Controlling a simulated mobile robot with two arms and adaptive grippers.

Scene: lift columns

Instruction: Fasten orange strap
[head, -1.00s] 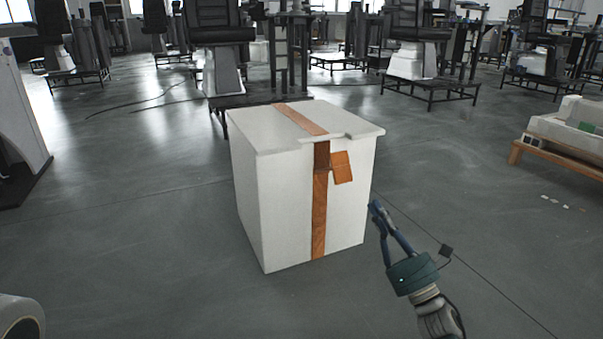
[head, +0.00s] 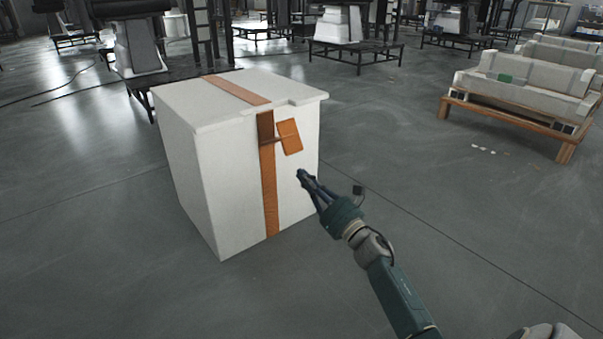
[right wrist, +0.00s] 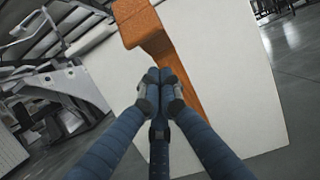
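A white box (head: 195,150) stands on the floor, with an orange strap (head: 268,190) running over its lid and down its front. An orange flap (head: 290,136) sticks out from the strap near the top of the front face. In the right wrist view, the orange flap (right wrist: 140,22) is above the fingertips and the white box (right wrist: 225,70) is behind. My right gripper (head: 302,176) is just below and right of the flap, close to the front face. Its fingertips (right wrist: 160,78) are together with nothing seen between them. My left gripper is not in view.
A wooden-framed pallet with white blocks (head: 520,80) stands at the right. Black stands with seats and columns (head: 140,45) are behind the box. The grey floor (head: 450,240) around the box is clear.

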